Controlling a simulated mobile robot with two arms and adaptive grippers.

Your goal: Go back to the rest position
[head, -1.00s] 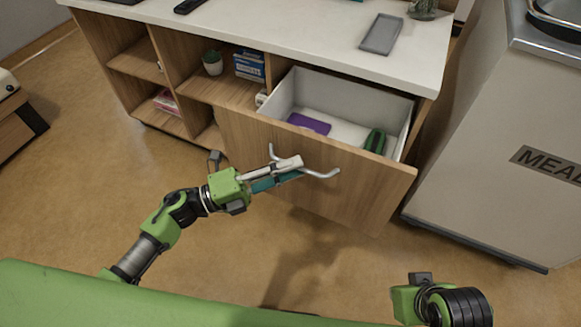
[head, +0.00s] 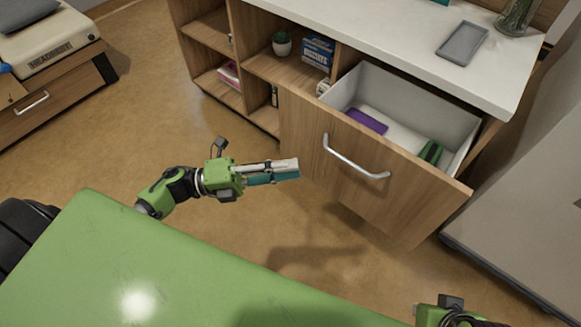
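My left gripper (head: 284,171) is held over the floor, to the left of the open drawer (head: 404,96). Its fingers point right and appear apart from the drawer handle (head: 353,160), which is bare along its length. The fingers overlap in this view, so their opening is unclear, and I see nothing held. Part of my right gripper (head: 440,314) shows at the bottom right edge. Its fingers cannot be seen.
The drawer holds a purple item (head: 367,121) and a green item (head: 430,151). A grey tray (head: 462,41) and a glass vase (head: 517,17) stand on the white counter (head: 400,35). A bedside unit (head: 50,98) is at upper left. Floor between is clear.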

